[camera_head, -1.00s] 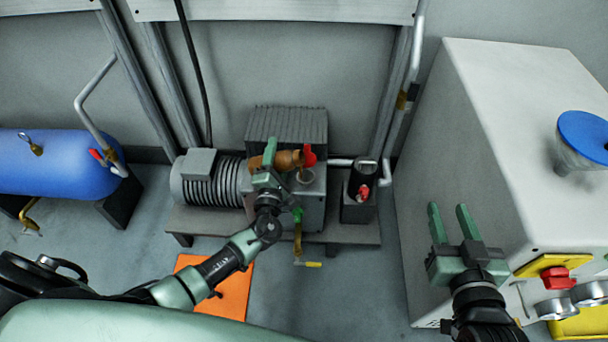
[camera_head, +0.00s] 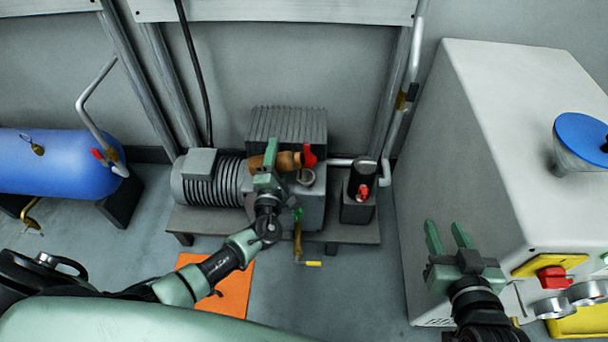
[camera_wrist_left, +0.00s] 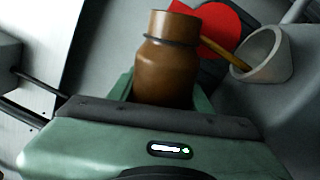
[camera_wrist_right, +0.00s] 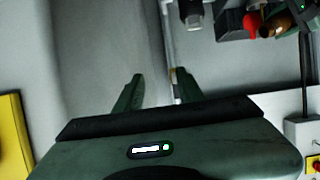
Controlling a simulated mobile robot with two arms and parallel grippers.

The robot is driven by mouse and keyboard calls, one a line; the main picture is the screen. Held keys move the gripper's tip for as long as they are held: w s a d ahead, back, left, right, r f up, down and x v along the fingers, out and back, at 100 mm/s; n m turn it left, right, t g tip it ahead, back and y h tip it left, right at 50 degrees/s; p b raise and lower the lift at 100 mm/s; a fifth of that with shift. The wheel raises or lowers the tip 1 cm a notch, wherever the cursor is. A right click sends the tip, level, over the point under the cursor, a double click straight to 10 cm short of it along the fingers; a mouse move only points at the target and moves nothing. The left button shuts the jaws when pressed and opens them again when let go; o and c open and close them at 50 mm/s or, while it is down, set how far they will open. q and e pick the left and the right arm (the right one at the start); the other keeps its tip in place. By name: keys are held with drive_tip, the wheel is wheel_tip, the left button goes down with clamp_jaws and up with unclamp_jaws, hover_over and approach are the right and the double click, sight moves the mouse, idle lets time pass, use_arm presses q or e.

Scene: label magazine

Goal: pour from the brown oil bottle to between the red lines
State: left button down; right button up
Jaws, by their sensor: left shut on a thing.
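The brown oil bottle (camera_head: 288,160) lies tipped on its side over the grey pump unit (camera_head: 313,203), its neck to the right. My left gripper (camera_head: 270,165) is shut around its body. In the left wrist view the bottle (camera_wrist_left: 165,72) has a dark ring round its neck. A thin amber streak (camera_wrist_left: 238,62) runs from near its mouth into the grey round filler opening (camera_wrist_left: 268,62). A red round piece (camera_wrist_left: 222,28) is beside the mouth. My right gripper (camera_head: 448,234) is open and empty, near the large pale cabinet. I cannot make out the red lines or the oil level.
A ribbed motor (camera_head: 215,180) and a black cylinder (camera_head: 362,180) flank the pump. A green fitting and yellow-handled valve (camera_head: 305,262) hang at its front. The pale cabinet (camera_head: 500,130) stands right, the blue tank (camera_head: 55,165) left. An orange mat (camera_head: 235,297) lies on the floor.

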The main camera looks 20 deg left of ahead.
use_arm(q)
drive_tip(key=shift+r+m+p, duration=0.25)
drive_tip(key=shift+m+p, duration=0.15)
drive_tip(key=shift+p, duration=0.15)
use_arm(e)
drive_tip(key=s+f+g, duration=0.1)
drive_tip(key=s+d+f+g, duration=0.1)
drive_tip(key=f, duration=0.1)
drive_tip(key=s+f+g, duration=0.1)
drive_tip(key=shift+s+d+f+h, duration=0.2)
drive_tip(key=shift+s+d+h, duration=0.1)
drive_tip(key=shift+h, duration=0.1)
idle(0.3)
